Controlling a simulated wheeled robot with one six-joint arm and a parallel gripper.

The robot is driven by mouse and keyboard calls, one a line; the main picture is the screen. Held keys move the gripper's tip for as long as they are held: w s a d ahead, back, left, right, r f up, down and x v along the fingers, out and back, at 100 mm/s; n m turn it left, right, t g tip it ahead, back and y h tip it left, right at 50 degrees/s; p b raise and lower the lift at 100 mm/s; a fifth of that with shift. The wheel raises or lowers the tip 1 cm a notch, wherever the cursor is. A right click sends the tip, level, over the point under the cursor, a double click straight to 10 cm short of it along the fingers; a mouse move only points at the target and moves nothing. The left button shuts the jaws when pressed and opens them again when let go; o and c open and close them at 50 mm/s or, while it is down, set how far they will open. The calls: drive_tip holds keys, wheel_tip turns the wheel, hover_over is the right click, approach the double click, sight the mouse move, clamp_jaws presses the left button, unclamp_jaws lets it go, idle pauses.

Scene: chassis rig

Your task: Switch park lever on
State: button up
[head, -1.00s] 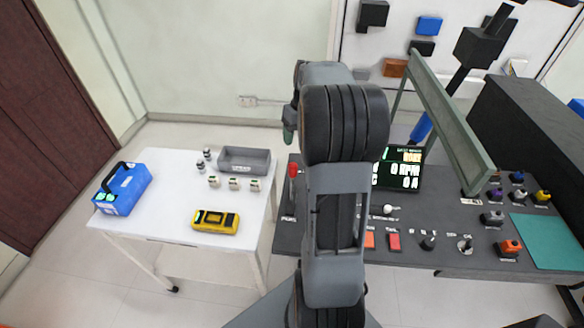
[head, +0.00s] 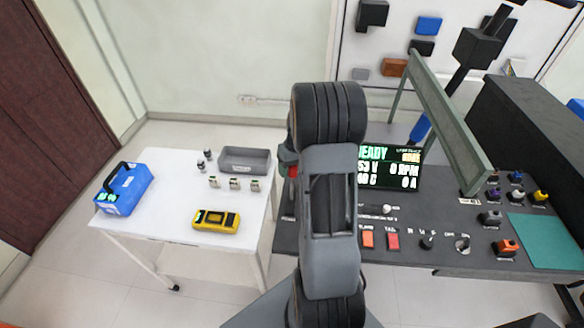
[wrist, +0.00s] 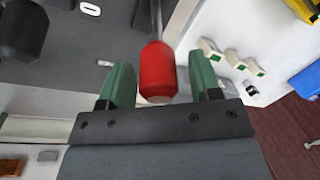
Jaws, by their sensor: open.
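In the wrist view the red knob (wrist: 157,72) lies between the two green fingers of my gripper (wrist: 160,78). The fingers stand open, with a visible gap on each side of the knob. The lever's thin shaft (wrist: 157,15) runs away from the knob. My gripper is hidden behind my arm in the head view.
The console (head: 440,262) carries a lit screen (head: 393,167) reading READY, a white-knobbed lever (head: 387,209), orange and red switches, and several knobs. A white table (head: 165,215) at left holds a grey tray (head: 245,159) and a yellow meter (head: 216,219).

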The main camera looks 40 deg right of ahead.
drive_tip(key=shift+c, duration=0.4)
clamp_jaws()
